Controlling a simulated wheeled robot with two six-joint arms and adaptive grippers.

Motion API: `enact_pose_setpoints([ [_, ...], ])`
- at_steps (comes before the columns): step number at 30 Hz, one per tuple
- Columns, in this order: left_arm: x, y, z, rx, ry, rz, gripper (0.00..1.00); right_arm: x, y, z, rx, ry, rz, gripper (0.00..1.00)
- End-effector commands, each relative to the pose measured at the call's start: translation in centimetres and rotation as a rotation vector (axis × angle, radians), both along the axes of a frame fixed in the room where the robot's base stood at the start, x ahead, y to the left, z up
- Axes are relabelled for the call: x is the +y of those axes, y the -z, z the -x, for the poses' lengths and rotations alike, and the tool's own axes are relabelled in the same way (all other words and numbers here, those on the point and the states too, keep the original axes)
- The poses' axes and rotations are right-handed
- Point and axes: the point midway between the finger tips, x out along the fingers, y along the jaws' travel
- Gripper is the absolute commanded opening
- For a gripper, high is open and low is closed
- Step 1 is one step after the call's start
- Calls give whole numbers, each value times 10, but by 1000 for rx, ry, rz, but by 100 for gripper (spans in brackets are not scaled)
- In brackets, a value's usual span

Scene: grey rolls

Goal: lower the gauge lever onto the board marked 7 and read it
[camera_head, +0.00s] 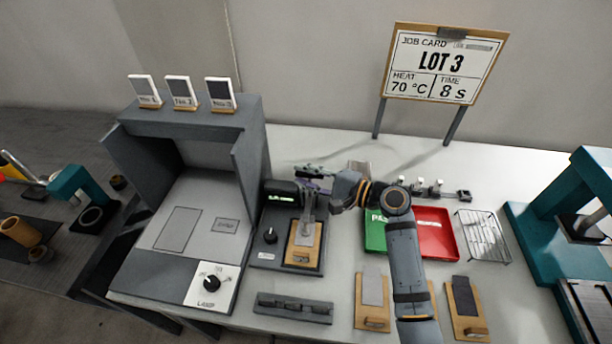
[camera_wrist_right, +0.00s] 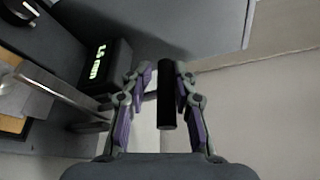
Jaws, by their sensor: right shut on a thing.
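The gauge (camera_head: 268,258) is a dark stand with a small display (camera_head: 282,198) lit in green, its reading too small to make out. A wooden board (camera_head: 305,243) with a grey strip lies on the gauge; its number is not legible. My right gripper (camera_head: 314,174) is above the back of the gauge, shut on the gauge lever. In the right wrist view the lever's black handle (camera_wrist_right: 166,95) stands between the fingers, and the display (camera_wrist_right: 97,63) shows to the left. My left gripper is not in view.
More boards lie in front, one (camera_head: 373,313) left of my right arm and one (camera_head: 466,300) right of it. A green and red tray (camera_head: 437,232), a wire rack (camera_head: 484,238) and a teal press (camera_head: 545,225) stand right. A grey lamp booth (camera_head: 245,150) stands left.

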Motion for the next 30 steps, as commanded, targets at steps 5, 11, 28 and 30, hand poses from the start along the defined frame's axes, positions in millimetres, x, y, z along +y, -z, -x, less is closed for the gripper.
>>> enact_pose_setpoints([
  [5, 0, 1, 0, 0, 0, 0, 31, -1, 13, 3, 19, -5, 18, 37],
  [11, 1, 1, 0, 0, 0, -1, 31, -1, 10, 2, 15, -3, 14, 60],
  [28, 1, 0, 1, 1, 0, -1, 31, -44, 1, 28, 11, -4, 19, 60],
  [30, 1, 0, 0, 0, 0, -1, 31, -57, -1, 36, 12, -2, 19, 60],
])
